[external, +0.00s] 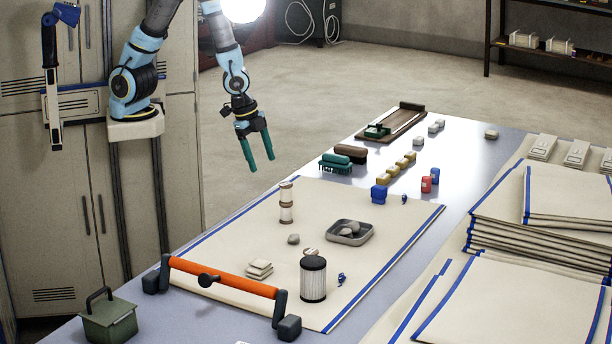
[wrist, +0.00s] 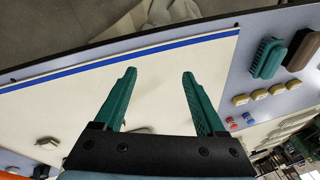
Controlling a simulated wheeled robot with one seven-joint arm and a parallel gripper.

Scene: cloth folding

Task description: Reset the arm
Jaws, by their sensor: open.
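My gripper (external: 258,153) has two green fingers and hangs in the air above the far left edge of the table. Its fingers are apart and nothing is between them. In the wrist view the open fingers (wrist: 159,80) point over the cream cloth (wrist: 50,115) with its blue border. In the external view the cream cloth (external: 240,235) lies flat on the table, with several small objects on it.
An orange-barred clamp (external: 222,277) crosses the cloth's near end. A grey tray (external: 350,232), a ribbed canister (external: 313,279) and a spool stack (external: 286,202) stand on the cloth. Green and brown brushes (external: 335,163) lie beyond it. Folded cloths (external: 545,225) are stacked at right.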

